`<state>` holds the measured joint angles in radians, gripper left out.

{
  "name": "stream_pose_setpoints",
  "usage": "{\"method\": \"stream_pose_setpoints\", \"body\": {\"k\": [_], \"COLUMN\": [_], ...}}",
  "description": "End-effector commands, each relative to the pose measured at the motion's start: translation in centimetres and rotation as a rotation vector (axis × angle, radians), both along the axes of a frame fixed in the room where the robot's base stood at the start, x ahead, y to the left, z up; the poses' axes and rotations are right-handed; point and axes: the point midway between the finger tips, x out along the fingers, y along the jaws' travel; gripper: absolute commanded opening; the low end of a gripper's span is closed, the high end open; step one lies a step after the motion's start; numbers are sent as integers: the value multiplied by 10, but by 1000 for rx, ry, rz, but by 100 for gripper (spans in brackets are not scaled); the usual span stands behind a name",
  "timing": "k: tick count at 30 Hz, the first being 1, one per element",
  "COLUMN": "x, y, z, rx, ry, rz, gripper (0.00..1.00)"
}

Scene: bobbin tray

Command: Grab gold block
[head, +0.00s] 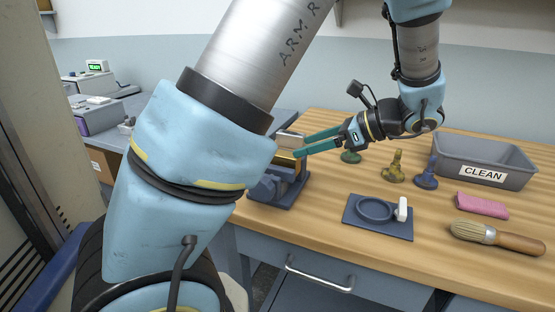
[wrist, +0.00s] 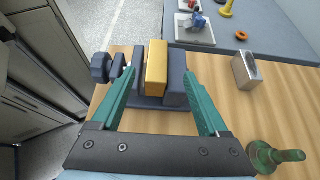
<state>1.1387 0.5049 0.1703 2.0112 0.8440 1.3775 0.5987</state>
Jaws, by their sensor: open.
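The gold block (wrist: 156,62) stands upright between the dark blue-grey jaws of a small vise (wrist: 173,92) in the wrist view. In the head view only a gold sliver (head: 286,154) shows above the vise (head: 279,187), partly hidden by my arm and fingers. My gripper (wrist: 160,76) is open, with one teal finger on each side of the block and vise jaws in the picture. Its fingers also show in the head view (head: 288,146), reaching left over the vise. I see no finger touching the block; the exact height gap is unclear.
A silver block (wrist: 246,70) and a green knobbed piece (wrist: 268,157) stand right of the vise.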

Motion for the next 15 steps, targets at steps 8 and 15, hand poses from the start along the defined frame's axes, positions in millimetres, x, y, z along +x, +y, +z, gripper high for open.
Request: {"method": "stream_pose_setpoints", "body": {"k": [8, 15], "x": [9, 21], "y": [20, 48], "z": [-9, -24], "rx": [1, 1], "ry": [1, 0], "rz": [3, 2], "gripper": [78, 78]}}
